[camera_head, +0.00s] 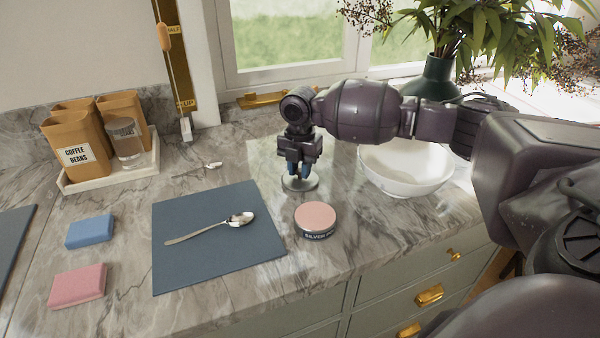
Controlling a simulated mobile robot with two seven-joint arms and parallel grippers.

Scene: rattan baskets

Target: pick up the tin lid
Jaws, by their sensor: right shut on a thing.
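The tin lid (300,185) is a round, flat silvery disc on the marble counter, just behind an open tin (316,218). The tin has a dark side reading "SILVER PO..." and a pink top surface. My right gripper (299,172) points straight down over the lid. Its fingers are shut on the lid. I cannot tell whether the lid is clear of the counter. My left gripper is not in view.
A dark blue mat (215,255) with a silver spoon (212,228) lies left of the tin. A white bowl (405,168) stands close on the right. Blue (90,231) and pink (78,285) blocks lie far left. A tray (110,172) holds canisters and a glass.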

